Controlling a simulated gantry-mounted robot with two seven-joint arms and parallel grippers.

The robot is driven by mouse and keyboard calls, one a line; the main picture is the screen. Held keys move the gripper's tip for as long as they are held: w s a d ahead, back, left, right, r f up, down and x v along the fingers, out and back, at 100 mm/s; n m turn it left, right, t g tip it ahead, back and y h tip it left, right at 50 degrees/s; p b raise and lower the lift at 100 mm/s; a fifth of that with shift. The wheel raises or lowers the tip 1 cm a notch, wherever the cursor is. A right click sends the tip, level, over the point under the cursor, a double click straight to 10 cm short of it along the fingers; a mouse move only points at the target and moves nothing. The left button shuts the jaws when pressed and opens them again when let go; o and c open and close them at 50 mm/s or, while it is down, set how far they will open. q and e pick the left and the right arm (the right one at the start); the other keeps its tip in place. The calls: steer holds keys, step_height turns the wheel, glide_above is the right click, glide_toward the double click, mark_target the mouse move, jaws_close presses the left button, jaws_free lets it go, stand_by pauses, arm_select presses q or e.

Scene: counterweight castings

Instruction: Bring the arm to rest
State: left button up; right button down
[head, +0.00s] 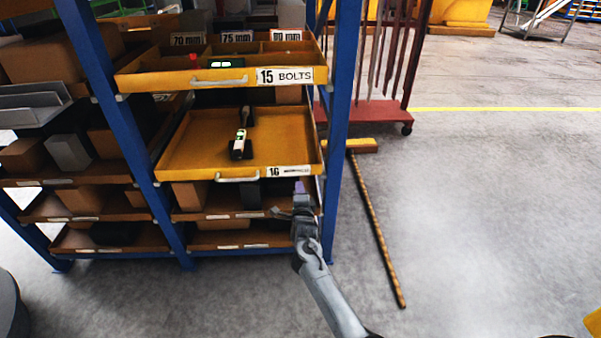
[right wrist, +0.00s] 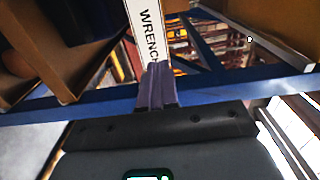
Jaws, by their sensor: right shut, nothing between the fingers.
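My right gripper (head: 300,188) is shut and empty, just in front of the lower right corner of the pulled-out yellow drawer 16 (head: 205,168). Its arm reaches up from the bottom of the head view. In the right wrist view the closed fingers (right wrist: 157,88) overlap the lower end of a white label (right wrist: 147,30) reading "WRENCH". I cannot tell whether they touch it. My left gripper does not show.
Drawer 15 "BOLTS" (head: 220,73) is out above drawer 16, which holds dark tools (head: 241,147). Blue shelf posts (head: 343,85) stand close by. A striped pole with a yellow head (head: 375,225) lies right of the rack. Open floor (head: 490,220) spreads farther right.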

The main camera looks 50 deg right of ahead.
steer(key=s+a+n+y+p, duration=0.1)
steer(key=s+a+n+p, duration=0.25)
steer(key=s+p, duration=0.65)
steer(key=s+a+r+n+g+y+p, duration=0.2)
steer(key=s+a+r+n+y+p, duration=0.6)
steer(key=a, duration=0.6)
steer(key=s+a+r+n+g+y+p, duration=0.3)
steer(key=s+a+r+n+p, duration=0.15)
steer(key=s+a+n, duration=0.7)
steer(key=s+a+r+n+g, duration=0.35)
steer(key=s+n, duration=0.25)
steer(key=s, duration=0.2)
arm_select(q)
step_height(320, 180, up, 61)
steer(key=p, duration=3.7)
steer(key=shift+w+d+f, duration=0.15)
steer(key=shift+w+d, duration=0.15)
arm_select(e)
step_height(320, 180, up, 37)
steer(key=shift+w+a+g+y, duration=0.25)
steer(key=shift+w+g+y, duration=0.05)
steer(key=shift+g, duration=0.05)
